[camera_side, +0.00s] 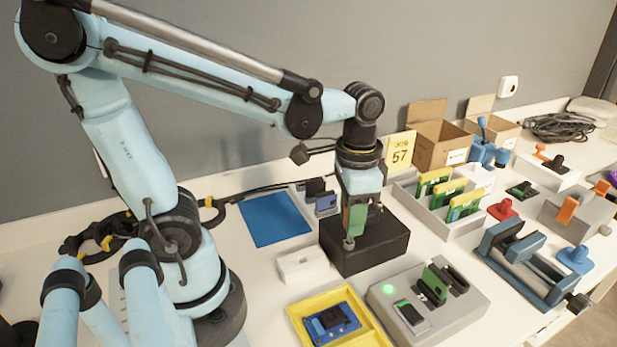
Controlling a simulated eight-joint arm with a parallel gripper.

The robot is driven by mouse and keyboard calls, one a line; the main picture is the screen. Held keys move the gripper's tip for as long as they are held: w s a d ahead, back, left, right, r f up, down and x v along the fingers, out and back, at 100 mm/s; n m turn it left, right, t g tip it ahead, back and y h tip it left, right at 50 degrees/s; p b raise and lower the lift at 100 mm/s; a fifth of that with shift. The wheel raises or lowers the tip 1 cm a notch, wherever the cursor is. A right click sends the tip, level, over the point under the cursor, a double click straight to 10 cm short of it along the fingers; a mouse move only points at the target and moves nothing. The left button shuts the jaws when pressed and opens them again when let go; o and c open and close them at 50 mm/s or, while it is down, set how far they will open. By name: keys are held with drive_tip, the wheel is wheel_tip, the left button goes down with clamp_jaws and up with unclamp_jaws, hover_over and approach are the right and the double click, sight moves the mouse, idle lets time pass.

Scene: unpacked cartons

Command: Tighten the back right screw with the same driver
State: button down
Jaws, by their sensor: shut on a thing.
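My gripper (362,212) points straight down over the black block (378,246) in the middle of the table. It is shut on a green upright piece (356,219), whose shape is partly hidden by the fingers. I cannot tell from this view whether this piece is a driver. A grey finger end sits at or just in front of the block's top; contact cannot be told. No screw can be made out, at the back right or elsewhere. A blue device with a black part (331,319) lies in a yellow tray (376,331) at the front.
A grey fixture (465,312) with a lit green spot and green boards stands front right. A white rack (466,227) holds yellow-topped green boards. A blue-grey vise (523,262) is at right. A small white box (303,266) and blue mat (273,219) are left. Cartons (441,143) stand behind.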

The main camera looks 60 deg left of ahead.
drive_tip(key=shift+f, duration=0.4)
drive_tip(key=m, duration=1.4)
drive_tip(key=shift+m, duration=0.3)
drive_tip(key=m, duration=0.5)
drive_tip(key=shift+n, duration=0.9)
drive_tip(key=shift+r, duration=0.1)
drive_tip(key=shift+r, duration=2.15)
